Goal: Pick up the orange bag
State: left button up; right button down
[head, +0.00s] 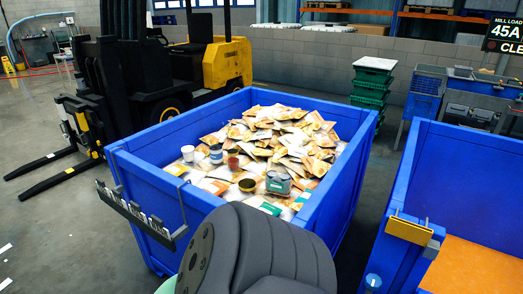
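Many orange, white and tan bags (290,148) lie heaped in a large blue bin (345,172) in the middle of the head view. They overlap, and no single orange bag stands apart from the others. Neither of my grippers shows in this view. A large dark grey rounded shape at the bottom middle hides the bin's near right corner and part of its front wall.
A second blue bin (404,185) with an orange floor (475,268) stands at right. A dark rack (133,212) is on the near left wall. A forklift (225,62) stands behind.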

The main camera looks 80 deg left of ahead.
aim_at(223, 187)
jog(key=u, duration=3.1)
jog(key=i+j+z, duration=0.1)
jog(key=j+z, duration=0.55)
jog(key=z, duration=0.2)
jog(key=j+z, duration=0.4)
